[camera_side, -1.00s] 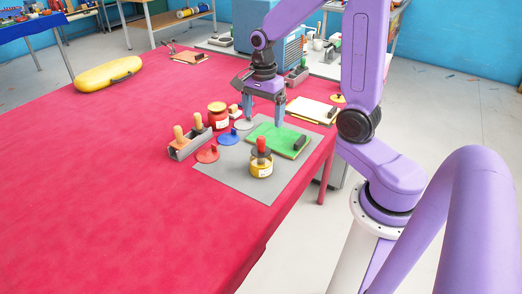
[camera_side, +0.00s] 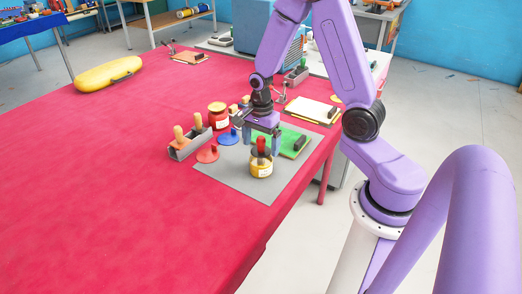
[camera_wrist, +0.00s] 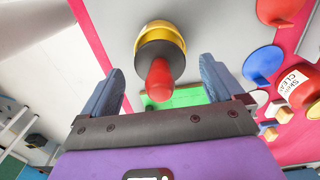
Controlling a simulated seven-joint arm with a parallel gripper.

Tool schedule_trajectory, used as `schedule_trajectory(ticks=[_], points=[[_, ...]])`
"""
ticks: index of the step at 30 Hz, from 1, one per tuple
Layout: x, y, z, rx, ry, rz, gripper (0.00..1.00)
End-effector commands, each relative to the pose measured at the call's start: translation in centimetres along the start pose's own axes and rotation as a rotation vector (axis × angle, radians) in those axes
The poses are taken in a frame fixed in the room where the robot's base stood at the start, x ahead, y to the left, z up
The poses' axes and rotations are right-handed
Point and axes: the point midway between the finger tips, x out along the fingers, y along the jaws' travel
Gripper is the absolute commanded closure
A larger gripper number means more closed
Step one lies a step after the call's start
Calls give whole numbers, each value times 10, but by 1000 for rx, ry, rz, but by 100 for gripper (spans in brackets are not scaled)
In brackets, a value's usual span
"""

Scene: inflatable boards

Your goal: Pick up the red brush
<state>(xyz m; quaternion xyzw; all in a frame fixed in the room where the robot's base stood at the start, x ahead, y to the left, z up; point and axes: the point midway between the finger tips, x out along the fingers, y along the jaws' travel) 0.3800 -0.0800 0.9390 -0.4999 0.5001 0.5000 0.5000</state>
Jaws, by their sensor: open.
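The red brush (camera_side: 261,146) stands upright in a yellow glue jar (camera_side: 261,169) on a grey mat (camera_side: 240,183). In the wrist view the brush's red handle (camera_wrist: 159,80) points toward me, with its dark collar and the yellow jar rim (camera_wrist: 160,28) beyond. My gripper (camera_side: 262,143) is open and points down, just behind the brush in the side view. In the wrist view my gripper's fingers (camera_wrist: 161,72) stand on either side of the handle, with gaps and nothing held.
A green board (camera_side: 297,142) lies behind the jar. Red (camera_side: 207,154) and blue (camera_side: 228,138) discs, a red jar (camera_side: 218,117) and a grey holder with wooden-handled tools (camera_side: 188,146) stand to the left. The red table's front left is clear.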

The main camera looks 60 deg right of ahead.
Motion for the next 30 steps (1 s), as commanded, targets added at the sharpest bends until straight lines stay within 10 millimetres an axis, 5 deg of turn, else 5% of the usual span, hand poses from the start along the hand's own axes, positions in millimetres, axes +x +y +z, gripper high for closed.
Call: schedule_trajectory(ticks=[6, 15, 21, 30], points=[[18, 0, 0, 0, 0, 1, 6], [21, 0, 0, 0, 0, -1, 6], [21, 0, 0, 0, 0, -1, 64], [20, 0, 0, 0, 0, -1, 64]])
